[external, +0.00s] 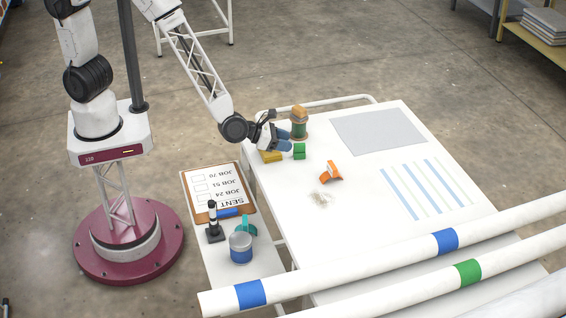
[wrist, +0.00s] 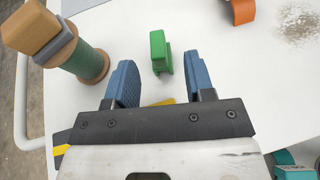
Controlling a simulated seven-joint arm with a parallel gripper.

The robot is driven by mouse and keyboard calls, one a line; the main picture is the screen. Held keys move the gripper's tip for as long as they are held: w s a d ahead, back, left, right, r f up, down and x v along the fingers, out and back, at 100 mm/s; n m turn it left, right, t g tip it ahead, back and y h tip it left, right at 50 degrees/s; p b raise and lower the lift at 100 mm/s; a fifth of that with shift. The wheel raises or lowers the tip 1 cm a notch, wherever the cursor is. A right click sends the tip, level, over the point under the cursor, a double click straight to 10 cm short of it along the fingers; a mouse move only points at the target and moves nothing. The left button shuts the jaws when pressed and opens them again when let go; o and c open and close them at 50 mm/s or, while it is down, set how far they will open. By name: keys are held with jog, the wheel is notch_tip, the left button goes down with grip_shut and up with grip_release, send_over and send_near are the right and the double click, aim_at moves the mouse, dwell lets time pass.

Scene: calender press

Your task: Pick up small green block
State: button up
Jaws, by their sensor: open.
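The small green block (external: 299,151) stands on the white table, just right of my gripper in the external view. In the wrist view the green block (wrist: 160,52) stands upright ahead of the fingertips, roughly between their lines but beyond them.
A green thread spool (external: 299,128) with a tan block on top stands close behind the gripper. An orange piece (external: 332,173) and a grey smudge (external: 320,198) lie to the right. A grey mat (external: 378,132) lies at the back; a clipboard (external: 217,190) is at left.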

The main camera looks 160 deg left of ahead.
aim_at(297, 145)
jog(key=shift+w+a, duration=0.1)
jog(key=shift+a, duration=0.1)
jog(key=shift+a+f, duration=0.1)
jog(key=shift+s+x, duration=0.15)
jog(key=shift+x, duration=0.55)
jog(key=shift+s+x, duration=0.1)
jog(key=shift+x, duration=1.75)
grip_shut()
